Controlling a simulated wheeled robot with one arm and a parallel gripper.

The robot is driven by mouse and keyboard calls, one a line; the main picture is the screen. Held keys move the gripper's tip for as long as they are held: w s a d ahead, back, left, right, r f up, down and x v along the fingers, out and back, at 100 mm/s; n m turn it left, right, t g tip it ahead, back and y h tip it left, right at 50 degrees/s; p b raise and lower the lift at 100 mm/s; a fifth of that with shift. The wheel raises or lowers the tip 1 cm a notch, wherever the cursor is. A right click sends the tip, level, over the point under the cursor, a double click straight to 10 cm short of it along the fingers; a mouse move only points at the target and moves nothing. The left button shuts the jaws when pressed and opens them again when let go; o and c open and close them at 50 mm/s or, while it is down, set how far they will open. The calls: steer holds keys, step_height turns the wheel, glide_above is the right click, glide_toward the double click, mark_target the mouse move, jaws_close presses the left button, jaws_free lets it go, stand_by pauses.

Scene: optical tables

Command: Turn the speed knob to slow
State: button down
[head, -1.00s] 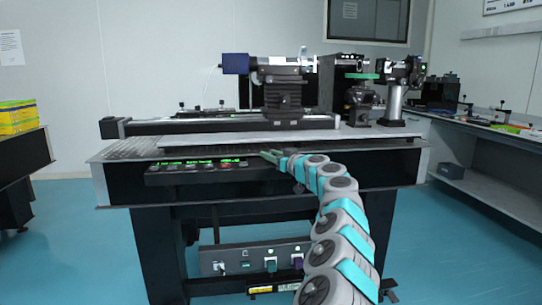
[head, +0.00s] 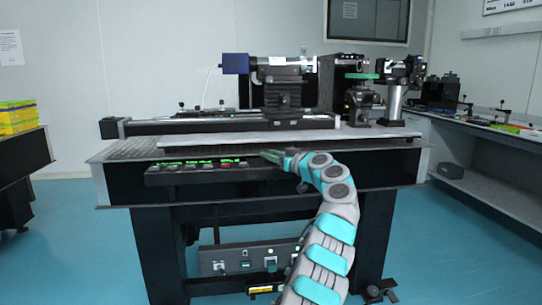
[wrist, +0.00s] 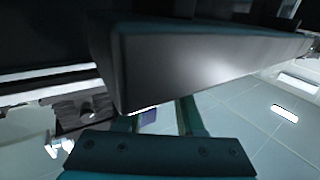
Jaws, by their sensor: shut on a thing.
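The black control panel (head: 205,168) hangs under the front edge of the optical table, with a row of small buttons and green lit labels. My gripper (head: 270,155) is at the right end of this panel, just under the tabletop edge. In the wrist view, the fingers of my gripper (wrist: 162,115) reach up behind a large dark grey block (wrist: 190,60), which hides their tips. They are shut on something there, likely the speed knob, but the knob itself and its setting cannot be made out.
The optical table (head: 120,150) carries a long rail and optical mounts (head: 285,90) above my gripper. A lower box (head: 245,258) with plugs and switches sits between the table legs.

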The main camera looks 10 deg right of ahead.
steer(key=shift+r+y, duration=0.1)
steer(key=shift+y, duration=0.2)
stand_by(0.7)
steer(key=c, duration=0.5)
jaws_free()
steer(key=shift+s+d+f+b, duration=0.15)
steer(key=shift+s+f+b, duration=0.05)
steer(key=shift+b, duration=0.15)
steer(key=b+v, duration=0.6)
steer(key=shift+s+d+r+b, duration=0.2)
steer(key=shift+s+d+b, duration=0.15)
steer(key=shift+s+b, duration=0.15)
